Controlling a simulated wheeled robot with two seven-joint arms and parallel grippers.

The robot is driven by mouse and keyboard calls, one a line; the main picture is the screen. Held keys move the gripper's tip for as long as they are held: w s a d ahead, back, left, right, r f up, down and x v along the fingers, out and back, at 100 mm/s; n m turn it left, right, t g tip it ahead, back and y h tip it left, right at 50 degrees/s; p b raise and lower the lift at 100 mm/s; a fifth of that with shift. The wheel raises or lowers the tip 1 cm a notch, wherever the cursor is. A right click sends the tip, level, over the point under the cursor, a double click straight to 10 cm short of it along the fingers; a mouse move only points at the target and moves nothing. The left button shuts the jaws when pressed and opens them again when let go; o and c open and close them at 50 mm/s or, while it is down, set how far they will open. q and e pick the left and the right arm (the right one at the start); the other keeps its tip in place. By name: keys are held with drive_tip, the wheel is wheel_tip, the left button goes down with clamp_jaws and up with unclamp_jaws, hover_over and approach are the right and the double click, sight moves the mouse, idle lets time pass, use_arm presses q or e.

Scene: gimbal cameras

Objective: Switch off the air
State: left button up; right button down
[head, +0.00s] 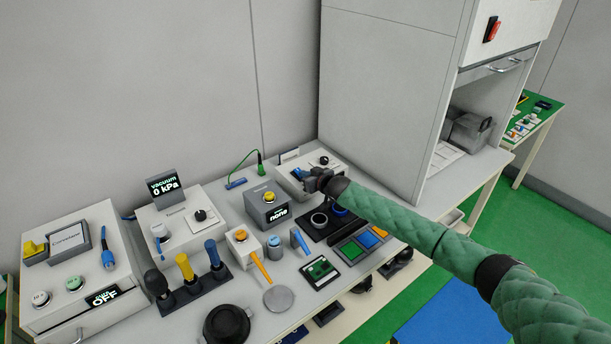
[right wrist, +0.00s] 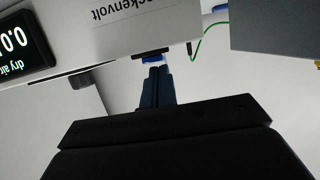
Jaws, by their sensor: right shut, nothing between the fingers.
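The dry-air box (head: 296,185) is a white unit at the back right of the bench. Its black display (right wrist: 22,42) reads 0.0 with "dry air" in the right wrist view. A small blue part, seemingly a valve handle (right wrist: 152,59), sits at the box's lower edge there; its blue also shows in the head view (head: 297,173). My right gripper (head: 308,180) is shut and empty, in front of the box. In the right wrist view its dark fingers (right wrist: 157,73) point at the blue part, with tips very close; I cannot tell whether they touch. My left gripper is out of view.
A grey box reading "none" (head: 268,211) stands left of my gripper. A vacuum unit (head: 174,219) and a unit reading OFF (head: 72,262) stand farther left. A tall grey cabinet (head: 385,95) rises behind my right arm. Small tools and trays crowd the bench front.

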drive_tip(key=shift+r+p, duration=0.55)
drive_tip(key=shift+r, duration=0.25)
